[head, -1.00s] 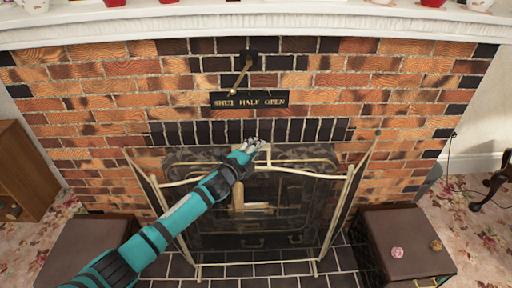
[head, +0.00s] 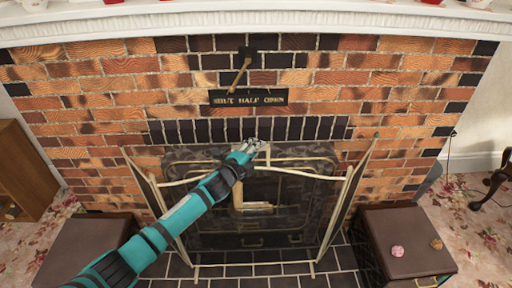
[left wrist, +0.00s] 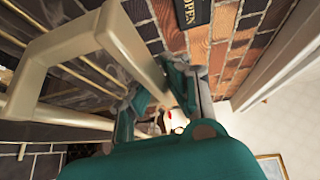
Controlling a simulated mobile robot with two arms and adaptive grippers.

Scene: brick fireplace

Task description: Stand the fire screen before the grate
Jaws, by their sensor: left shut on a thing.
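The fire screen (head: 310,173) has a pale brass frame, dark see-through mesh and two side panels angled outward. In the head view it is upright at the hearth, in front of the dark grate (head: 205,155), which shows through the mesh and above the top rail. My left gripper (head: 256,145) is shut on the handle at the screen's top middle. In the left wrist view, the screen's thick cream frame (left wrist: 70,42) crosses close by the left gripper (left wrist: 155,98). I cannot tell whether the screen's feet touch the tiles. My right gripper is not in view.
Brown-topped boxes stand at the right (head: 400,235) and left (head: 85,250) of the hearth. A lettered damper plate (head: 248,97) with a lever (head: 240,75) is on the brick wall above. A white mantel (head: 250,25) overhangs. Dark tiles (head: 330,280) lie in front.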

